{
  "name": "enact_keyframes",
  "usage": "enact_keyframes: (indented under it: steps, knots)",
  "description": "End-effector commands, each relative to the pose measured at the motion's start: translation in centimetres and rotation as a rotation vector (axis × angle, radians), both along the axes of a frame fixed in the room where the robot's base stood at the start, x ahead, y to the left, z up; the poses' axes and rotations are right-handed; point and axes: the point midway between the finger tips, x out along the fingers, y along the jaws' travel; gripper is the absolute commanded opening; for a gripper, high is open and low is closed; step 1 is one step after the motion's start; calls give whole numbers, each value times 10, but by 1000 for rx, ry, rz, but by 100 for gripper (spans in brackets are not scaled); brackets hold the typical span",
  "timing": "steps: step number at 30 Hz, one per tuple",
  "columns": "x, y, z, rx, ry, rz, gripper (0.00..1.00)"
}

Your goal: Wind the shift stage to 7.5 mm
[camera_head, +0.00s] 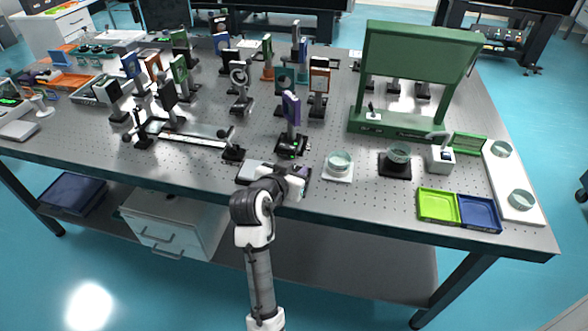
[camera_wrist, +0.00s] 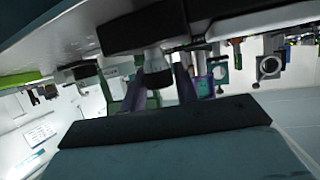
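A low stage with a grey top plate on a dark base (camera_head: 252,172) lies at the table's front edge; I take it to be the shift stage. My gripper (camera_head: 296,184) is at its right end, and my wrist hides part of it. In the wrist view, which is upside down, a dark round knob (camera_wrist: 157,72) hangs under a long black body (camera_wrist: 150,27). A broad grey-teal block with a black edge fills the bottom of that view. I cannot tell whether the gripper is open or touches the knob. No scale reading is legible.
A purple-faced mount (camera_head: 291,110) with a green-lit base stands just behind. A white pad with a glass dish (camera_head: 339,163) is close on the right, then a black-based dish (camera_head: 397,157) and green and blue trays (camera_head: 438,206). A rail (camera_head: 190,140) lies left.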

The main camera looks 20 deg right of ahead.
Motion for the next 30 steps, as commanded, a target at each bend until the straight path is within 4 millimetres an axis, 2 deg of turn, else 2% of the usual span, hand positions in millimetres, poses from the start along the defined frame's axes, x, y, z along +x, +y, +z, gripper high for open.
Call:
enact_keyframes:
  steps: [1,4,12,16,23,30]
  knots:
    - [0,0,0,-1,1,0,37]
    - [0,0,0,-1,1,0,48]
    - [0,1,1,-1,-2,1,48]
    - [-6,8,4,-3,-3,2,48]
    - [-37,39,21,-1,-6,5,48]
    - [-75,76,49,-1,1,4,48]
